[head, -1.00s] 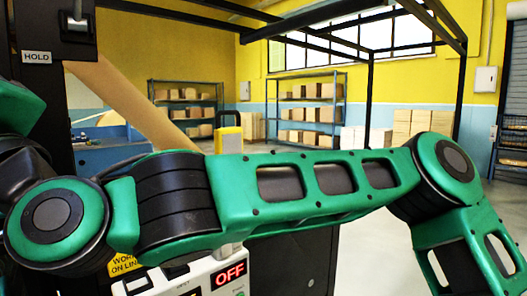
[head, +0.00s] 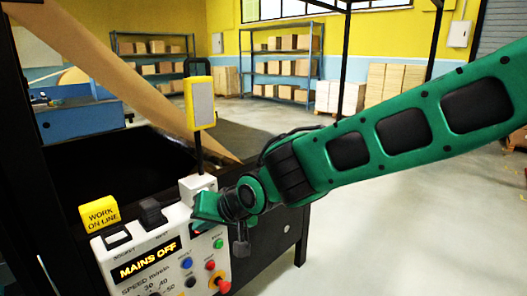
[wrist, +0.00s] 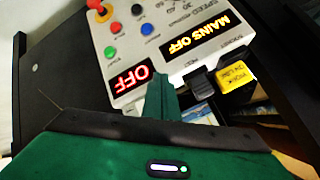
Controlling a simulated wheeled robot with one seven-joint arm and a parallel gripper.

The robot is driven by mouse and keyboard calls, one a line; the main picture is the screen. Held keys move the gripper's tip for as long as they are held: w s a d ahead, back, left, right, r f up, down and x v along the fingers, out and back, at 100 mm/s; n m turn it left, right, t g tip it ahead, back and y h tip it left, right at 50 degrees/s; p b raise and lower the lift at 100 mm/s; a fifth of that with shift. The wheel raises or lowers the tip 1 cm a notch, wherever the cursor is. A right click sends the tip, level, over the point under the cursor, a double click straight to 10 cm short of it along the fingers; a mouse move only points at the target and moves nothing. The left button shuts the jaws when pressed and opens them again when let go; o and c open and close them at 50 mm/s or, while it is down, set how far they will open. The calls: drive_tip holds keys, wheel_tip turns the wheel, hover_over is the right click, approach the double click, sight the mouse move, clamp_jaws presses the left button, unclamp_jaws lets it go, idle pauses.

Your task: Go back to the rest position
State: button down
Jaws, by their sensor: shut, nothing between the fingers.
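My gripper (head: 208,207) is at the end of my green arm, which reaches in from the right in the head view. It is just in front of the white control panel (head: 140,262) and covers part of it. In the wrist view my gripper (wrist: 161,82) shows as a narrow green wedge, shut and empty, over the lower edge of the panel (wrist: 120,42). I cannot tell whether it touches the panel. The panel has a "MAINS OFF" display (wrist: 202,37) and a red "OFF" display (wrist: 132,76).
A yellow "WORK ON LINE" block (head: 100,213) sits on the panel's edge. A yellow-framed post (head: 201,103) stands behind the panel. A brown paper web (head: 110,70) slants across the dark machine. Open floor (head: 370,225) lies to the right; shelves with boxes (head: 280,62) stand far back.

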drive_tip(key=d+f+m+h, duration=0.2)
drive_tip(key=d+h, duration=0.2)
drive_tip(key=d, duration=1.5)
drive_tip(key=d+f+m+h, duration=0.15)
drive_tip(key=d+h, duration=0.25)
drive_tip(key=d, duration=1.5)
drive_tip(key=s+d+m+g+h, duration=0.1)
drive_tip(key=s+d+m+g, duration=0.2)
drive_tip(key=s+d, duration=0.8)
drive_tip(key=s+d+m+g+y, duration=0.1)
drive_tip(key=s+d+m+g, duration=0.1)
drive_tip(key=s+d, duration=0.6)
drive_tip(key=s+g, duration=0.1)
drive_tip(key=s, duration=0.4)
drive_tip(key=shift+s+d+f+y, duration=0.2)
drive_tip(key=shift+s+f+y, duration=0.1)
drive_tip(key=shift+s+f, duration=0.1)
drive_tip(key=shift+m, duration=0.25)
